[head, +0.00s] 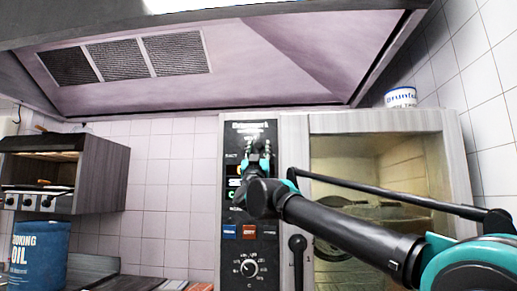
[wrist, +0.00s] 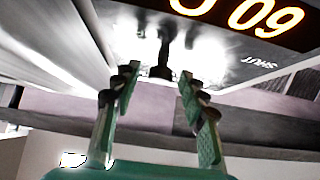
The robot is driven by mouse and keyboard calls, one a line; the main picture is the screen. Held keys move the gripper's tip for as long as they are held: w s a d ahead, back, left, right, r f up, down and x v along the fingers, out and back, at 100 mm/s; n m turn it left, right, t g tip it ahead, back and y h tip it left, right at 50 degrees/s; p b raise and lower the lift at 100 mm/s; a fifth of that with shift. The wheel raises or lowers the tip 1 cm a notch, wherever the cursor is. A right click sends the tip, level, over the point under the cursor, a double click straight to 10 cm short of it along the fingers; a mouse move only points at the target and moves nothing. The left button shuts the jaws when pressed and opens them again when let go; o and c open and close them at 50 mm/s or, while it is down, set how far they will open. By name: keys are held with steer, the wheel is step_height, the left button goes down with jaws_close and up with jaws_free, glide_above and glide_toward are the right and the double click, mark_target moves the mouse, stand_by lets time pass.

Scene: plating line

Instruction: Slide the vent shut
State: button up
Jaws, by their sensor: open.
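The oven control panel (head: 236,210) is a tall black strip left of the glass door. In the wrist view a small black vent slider (wrist: 161,72) sticks out from the bright panel face, with the word SHUT to its right. My gripper (wrist: 157,84) is open, its two green-and-black fingers to the left and right of the slider's end. I cannot tell whether they touch it. In the head view my gripper (head: 259,147) is at the top of the panel, just under the printed label, and hides the slider and its track.
An orange-digit display (wrist: 240,15) sits beside the slider. Lower on the panel are a blue switch (head: 229,232), a red switch (head: 249,232) and a round dial (head: 250,267). A black door handle (head: 298,245) is to the right. A hood (head: 225,60) hangs above.

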steer(key=shift+w, duration=0.1)
steer(key=shift+c, duration=0.5)
jaws_close()
glide_toward(240, 139)
steer(key=x, duration=0.4)
steer(key=shift+r, duration=0.1)
steer(key=shift+o, duration=0.5)
jaws_free()
steer(key=shift+a, duration=0.1)
